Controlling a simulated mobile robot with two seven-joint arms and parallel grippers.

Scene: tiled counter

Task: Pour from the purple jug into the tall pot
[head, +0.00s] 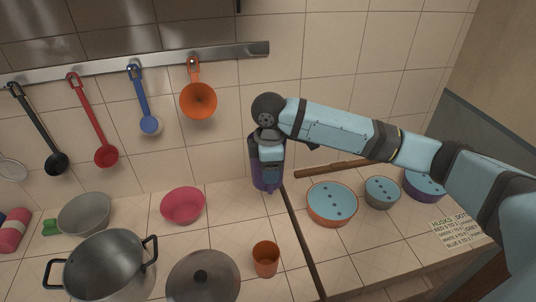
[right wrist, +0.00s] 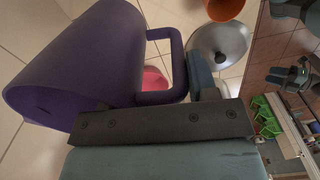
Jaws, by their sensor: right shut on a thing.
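The purple jug (head: 257,165) is near the tiled wall in the head view, roughly upright and partly hidden by my right gripper (head: 270,172). In the right wrist view the jug (right wrist: 75,65) fills the left side, with its handle (right wrist: 176,62) at the finger. My right gripper is shut on the jug's handle. I cannot tell whether the jug's base touches the counter. The tall pot (head: 103,264), grey metal with two black side handles, stands open at the front left, apart from the jug.
A lid (head: 203,279) and an orange cup (head: 265,258) lie between pot and jug. A pink bowl (head: 183,206) and grey bowl (head: 84,214) stand behind. Utensils hang from a rail (head: 110,67). Lidded bowls (head: 332,204) stand right of a dark counter strip (head: 302,240).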

